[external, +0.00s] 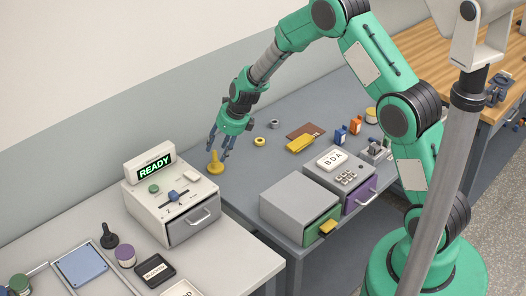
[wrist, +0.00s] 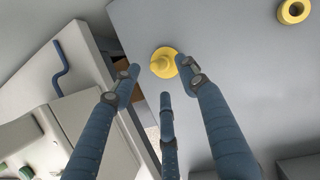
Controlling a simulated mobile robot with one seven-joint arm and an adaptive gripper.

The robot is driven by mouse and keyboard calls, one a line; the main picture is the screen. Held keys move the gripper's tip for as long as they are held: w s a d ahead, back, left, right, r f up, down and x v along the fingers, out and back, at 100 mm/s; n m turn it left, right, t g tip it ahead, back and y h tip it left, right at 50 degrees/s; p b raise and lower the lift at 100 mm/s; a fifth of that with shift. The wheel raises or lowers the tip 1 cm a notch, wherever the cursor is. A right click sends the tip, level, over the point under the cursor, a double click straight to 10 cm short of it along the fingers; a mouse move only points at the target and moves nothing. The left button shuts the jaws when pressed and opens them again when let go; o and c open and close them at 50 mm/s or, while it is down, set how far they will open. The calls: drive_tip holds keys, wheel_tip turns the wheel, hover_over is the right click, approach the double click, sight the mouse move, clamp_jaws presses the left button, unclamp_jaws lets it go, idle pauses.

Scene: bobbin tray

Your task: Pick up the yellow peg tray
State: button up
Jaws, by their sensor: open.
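A yellow round base with an upright peg (external: 215,167), which looks like the yellow peg tray, stands on the grey bench near its left edge. In the wrist view the yellow peg tray (wrist: 160,66) shows from above, just beyond the fingertips. My gripper (external: 219,150) is open and empty, pointing down, with its fingers above and just right of the peg in the external view. In the wrist view my gripper (wrist: 163,82) has its blue fingers spread, one fingertip overlapping the tray's right edge. I cannot tell whether they touch.
A yellow ring (external: 260,141) and a yellow block (external: 300,143) lie farther right. The white box with a READY display (external: 155,165) stands at the left on a separate table. Grey drawer units (external: 298,205) stand in front. Bare bench lies between the tray and these units.

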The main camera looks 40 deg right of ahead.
sight(217, 161)
idle(0.3)
drive_tip(key=shift+b+x, duration=0.75)
drive_tip(key=shift+x, duration=1.8)
drive_tip(key=shift+c, duration=0.2)
clamp_jaws()
